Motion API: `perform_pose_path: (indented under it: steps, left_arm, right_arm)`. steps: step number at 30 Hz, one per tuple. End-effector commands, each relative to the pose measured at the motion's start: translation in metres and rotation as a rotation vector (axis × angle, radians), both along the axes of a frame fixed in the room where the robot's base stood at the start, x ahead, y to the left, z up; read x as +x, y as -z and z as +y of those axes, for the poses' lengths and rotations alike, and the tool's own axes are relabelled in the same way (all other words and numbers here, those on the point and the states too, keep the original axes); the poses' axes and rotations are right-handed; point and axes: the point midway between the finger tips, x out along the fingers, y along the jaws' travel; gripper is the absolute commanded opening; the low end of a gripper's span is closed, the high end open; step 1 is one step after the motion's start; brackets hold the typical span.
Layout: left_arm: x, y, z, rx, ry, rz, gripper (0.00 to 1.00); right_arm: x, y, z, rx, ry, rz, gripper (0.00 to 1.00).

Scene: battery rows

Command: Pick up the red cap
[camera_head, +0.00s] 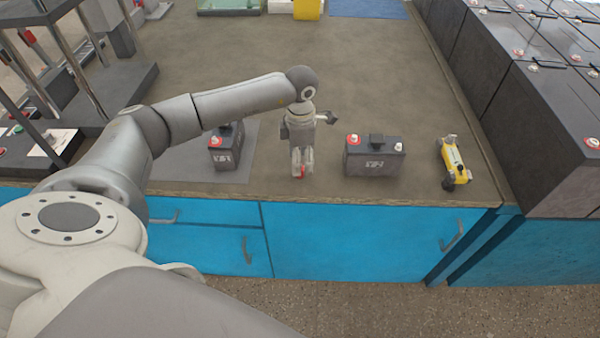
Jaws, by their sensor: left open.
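A small red cap (299,172) shows at the fingertips of my left gripper (302,163), near the front edge of the brown worktop. The gripper points down with its fingers open on either side of the cap; I cannot tell whether they touch it. The fingers hide part of the cap. A dark battery (375,160) with a red-ringed terminal stands just right of the gripper. Another dark battery (226,152) with a red terminal stands to the left, on a grey mat (237,174). My right gripper is not in view.
A yellow tool (453,162) lies at the right of the worktop (370,70). Large dark batteries (540,120) fill the right side. A metal rack (115,92) stands at the left. Blue cabinets (350,245) are below the front edge. The worktop's middle is clear.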

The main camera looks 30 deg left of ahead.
Motion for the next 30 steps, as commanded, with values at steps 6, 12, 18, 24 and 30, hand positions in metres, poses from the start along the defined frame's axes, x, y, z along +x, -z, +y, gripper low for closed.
perform_pose_path:
  steps: [6,12,18,24,30]
  left_arm:
    - [-0.003,0.036,-0.001,0.000,0.000,0.001,0.49]
    - [-0.002,0.038,-0.001,0.000,0.000,0.000,0.49]
    - [-0.002,0.038,-0.001,0.000,0.000,0.000,0.35]
    - [-0.002,0.038,-0.001,-0.001,0.000,0.001,0.12]
    - [-0.002,0.038,-0.001,-0.001,0.000,0.001,0.12]
  right_arm:
    - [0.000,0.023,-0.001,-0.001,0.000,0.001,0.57]
    - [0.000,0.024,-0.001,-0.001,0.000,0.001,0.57]
    - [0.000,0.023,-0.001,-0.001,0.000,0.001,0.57]
    - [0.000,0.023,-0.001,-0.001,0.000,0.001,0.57]
    - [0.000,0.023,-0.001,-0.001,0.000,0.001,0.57]
